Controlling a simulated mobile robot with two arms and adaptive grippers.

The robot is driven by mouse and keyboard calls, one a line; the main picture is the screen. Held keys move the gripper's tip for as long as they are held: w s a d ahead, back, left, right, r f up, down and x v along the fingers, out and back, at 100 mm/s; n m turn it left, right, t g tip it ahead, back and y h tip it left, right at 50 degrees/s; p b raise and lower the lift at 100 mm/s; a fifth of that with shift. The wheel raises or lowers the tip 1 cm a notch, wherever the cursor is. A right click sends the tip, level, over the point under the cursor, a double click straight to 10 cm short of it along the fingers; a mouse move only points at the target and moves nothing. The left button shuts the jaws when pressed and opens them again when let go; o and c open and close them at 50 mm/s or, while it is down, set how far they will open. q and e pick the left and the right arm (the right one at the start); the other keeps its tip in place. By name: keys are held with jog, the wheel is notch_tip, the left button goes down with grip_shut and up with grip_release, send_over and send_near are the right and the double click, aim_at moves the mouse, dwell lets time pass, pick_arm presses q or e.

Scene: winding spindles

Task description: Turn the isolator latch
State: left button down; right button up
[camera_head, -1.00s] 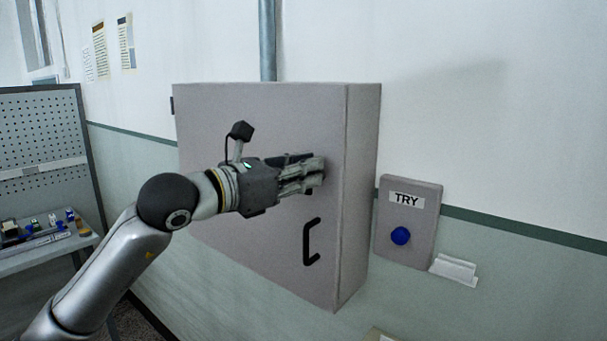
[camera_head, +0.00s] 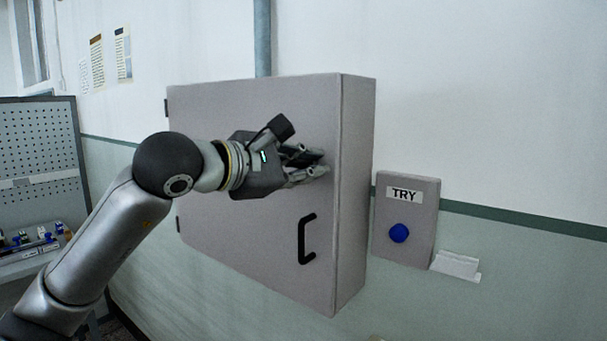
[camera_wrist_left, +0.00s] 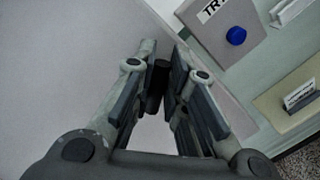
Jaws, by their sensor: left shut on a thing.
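The grey cabinet (camera_head: 250,105) hangs on the wall with its door closed. My left gripper (camera_head: 316,166) is at the upper right of the door, above the black pull handle (camera_head: 304,240). In the left wrist view, the gripper (camera_wrist_left: 162,62) is shut on a dark bar-like piece, the latch (camera_wrist_left: 156,86), which stands out from the door between the fingers. Most of the latch is hidden by the fingers in the head view, so its exact angle cannot be told. My right gripper is not in view.
Right of the cabinet is a grey box marked TRY (camera_head: 411,222) with a blue button (camera_head: 398,233), and a small white holder (camera_head: 456,265) beside it. A pegboard bench (camera_head: 35,160) with small items stands at far left. A conduit (camera_head: 262,40) runs up from the cabinet.

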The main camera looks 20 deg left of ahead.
pick_arm(q)
jog(key=shift+s+d+f+m+y+b, duration=0.15)
jog(key=shift+m+y+b, duration=0.25)
jog(key=shift+m, duration=0.45)
jog(key=shift+w+f+m+y+b, duration=0.1)
jog(key=shift+f+m+y+b, duration=0.1)
jog(key=shift+m+b, duration=0.55)
jog(key=shift+s+d+f+m+y+b, duration=0.1)
jog(key=shift+m+y+b, duration=0.2)
jog(key=shift+m, duration=0.7)
jog(key=c, duration=1.5)
grip_release()
jog(key=shift+o, duration=0.2)
jog(key=shift+a, duration=0.1)
jog(key=v, duration=1.2)
jog(key=shift+f, duration=0.1)
